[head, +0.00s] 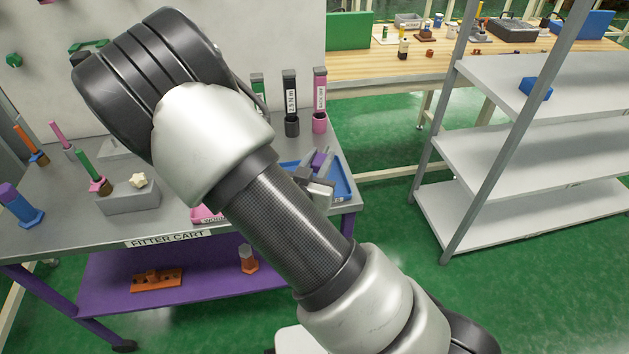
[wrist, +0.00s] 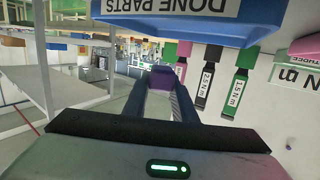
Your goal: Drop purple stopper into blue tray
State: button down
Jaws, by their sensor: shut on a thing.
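The purple stopper (head: 319,160) is between the fingers of my gripper (head: 317,183). It also shows at the fingertips in the wrist view (wrist: 162,76). My gripper is shut on it. In the head view, the blue tray (head: 346,186) lies at the right end of the cart top, and the gripper and stopper appear over or just in front of it. The height above the tray is hard to tell. My arm hides part of the tray. In the wrist view, a blue tray edge with a DONE PARTS label (wrist: 190,8) fills the top.
Green, black and pink labelled tools (head: 290,105) stand behind the tray. A grey block (head: 128,198) and several coloured pegs stand farther left. A grey shelf rack (head: 520,140) stands to the right.

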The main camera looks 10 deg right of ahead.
jog(key=c, duration=1.4)
grip_release()
jog(key=p+v, duration=0.2)
jog(key=v, duration=1.5)
jog(key=shift+s+a, duration=0.15)
jog(key=shift+f, duration=0.1)
